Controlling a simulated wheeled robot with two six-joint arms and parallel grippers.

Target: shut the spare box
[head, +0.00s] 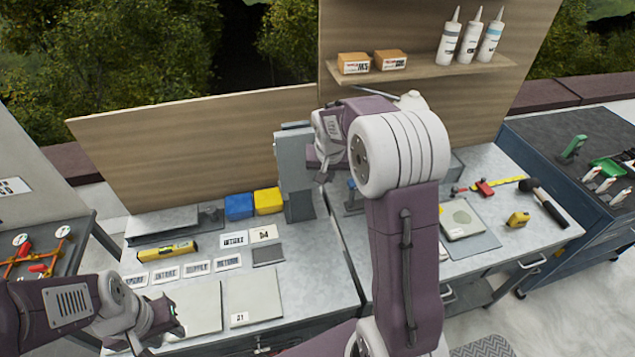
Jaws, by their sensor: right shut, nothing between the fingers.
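A grey upright case (292,165) stands at the back of the workbench, left of the middle. It looks like a box with a raised panel, but no label names it as the spare box, and my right arm hides its right side. My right gripper (322,178) is shut and empty, at the right edge of this case; I cannot tell whether it touches it. My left gripper (172,326) is low at the left, over the front of the bench by a pale flat panel (196,307). Its fingers are too unclear to tell open from shut.
Blue (239,206) and yellow (268,200) bins stand left of the case. A yellow level (167,251) and several label cards lie in front. A shelf (430,73) with cartons and tubes hangs above. A blue cabinet (560,190) stands right.

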